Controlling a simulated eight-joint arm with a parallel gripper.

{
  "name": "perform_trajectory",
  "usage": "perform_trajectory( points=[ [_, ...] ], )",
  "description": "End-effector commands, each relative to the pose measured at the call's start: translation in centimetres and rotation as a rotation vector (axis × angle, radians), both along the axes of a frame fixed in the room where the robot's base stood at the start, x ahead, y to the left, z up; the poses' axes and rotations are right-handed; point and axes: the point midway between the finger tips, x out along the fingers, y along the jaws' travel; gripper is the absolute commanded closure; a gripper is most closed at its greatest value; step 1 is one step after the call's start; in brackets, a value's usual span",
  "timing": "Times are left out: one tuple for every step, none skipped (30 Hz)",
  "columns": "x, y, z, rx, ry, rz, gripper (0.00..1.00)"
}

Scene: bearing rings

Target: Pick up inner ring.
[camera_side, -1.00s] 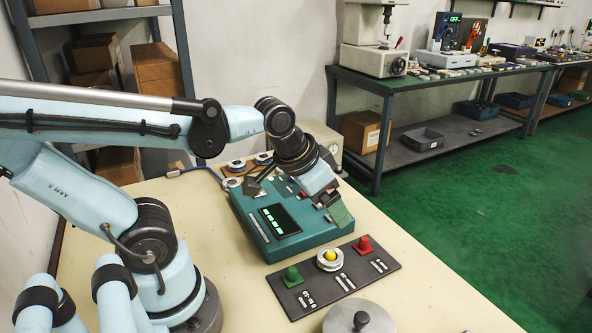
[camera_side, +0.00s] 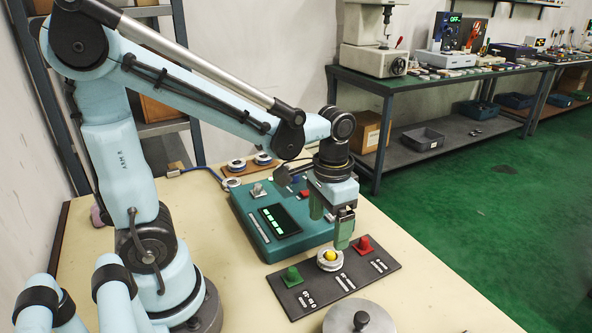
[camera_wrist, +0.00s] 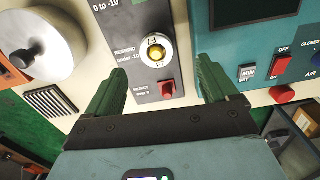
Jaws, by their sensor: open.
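A pale ring (camera_side: 330,259) with a yellow centre sits on the black panel (camera_side: 304,296), between a green and a red block. The ring also shows in the wrist view (camera_wrist: 157,51), in the upper middle. I cannot tell for certain that it is the inner ring. My gripper (camera_side: 331,222) points down and is open, above and behind this ring.
The green block (camera_side: 291,275) and red block (camera_side: 362,245) flank the ring. A teal device (camera_side: 285,238) with a screen stands behind the panel. A round metal plate with a knob (camera_side: 360,319) is in front. Several pale round pieces (camera_side: 236,165) lie at the back.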

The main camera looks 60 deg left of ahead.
Motion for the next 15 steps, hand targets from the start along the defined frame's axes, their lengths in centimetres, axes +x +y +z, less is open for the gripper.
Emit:
perform_trajectory(
  points=[
    [0.1, 0.0, -0.6, 0.0, 0.0, 0.0, 0.13],
    [0.1, 0.0, -0.9, 0.0, -0.001, 0.0, 0.13],
    [0.1, 0.0, -1.2, 0.0, -0.001, 0.0, 0.13],
    [0.1, 0.0, -1.5, 0.0, -0.001, 0.0, 0.13],
    [0.1, 0.0, -1.7, 0.0, -0.001, 0.0, 0.13],
    [0.0, 0.0, -1.9, 0.0, -0.001, 0.0, 0.13],
    [0.0, 0.0, -2.0, 0.0, -0.001, 0.0, 0.13],
    [0.0, 0.0, -2.1, 0.0, -0.001, 0.0, 0.13],
    [0.1, 0.0, -2.2, 0.0, -0.001, 0.0, 0.13],
    [0.1, -0.1, -2.2, 0.0, -0.001, 0.0, 0.13],
    [0.1, -0.1, -2.4, 0.0, -0.001, 0.0, 0.13],
    [0.1, -0.1, -2.6, 0.0, -0.001, 0.0, 0.13],
    [0.1, -0.2, -2.7, 0.0, -0.001, 0.0, 0.13],
    [0.2, -0.2, -3.0, 0.0, -0.001, 0.0, 0.13],
    [0.2, -0.3, -3.4, 0.0, -0.001, 0.0, 0.13]
  ],
)
